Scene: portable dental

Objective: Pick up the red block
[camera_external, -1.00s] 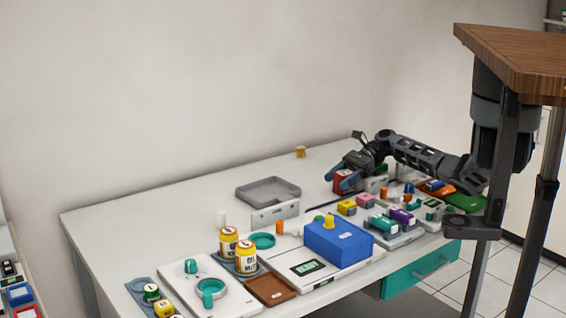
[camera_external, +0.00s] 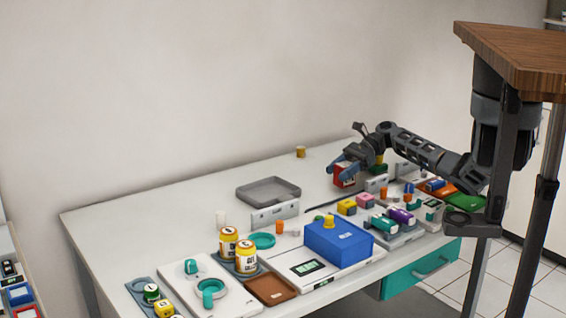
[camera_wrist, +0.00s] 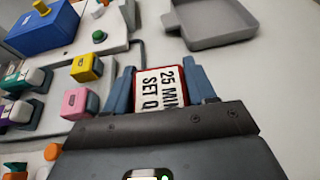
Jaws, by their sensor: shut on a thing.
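The red block (camera_external: 344,177) is held between the blue fingers of my gripper (camera_external: 346,170) at the far side of the table. In the wrist view the red block (camera_wrist: 160,88) shows a white label with "25 MIN" and "SET Q" and a thin red edge. My gripper (camera_wrist: 160,88) has one finger on each side of it there and is shut on it. The underside of the block is hidden, and I cannot tell exactly how far it is above the table.
A grey tray (camera_external: 268,203) stands left of my gripper. A blue box (camera_external: 338,243) and yellow and pink blocks (camera_wrist: 82,102) are nearer the front. A yellow cup (camera_external: 300,152) stands at the back. The tabletop (camera_external: 150,225) at left is bare.

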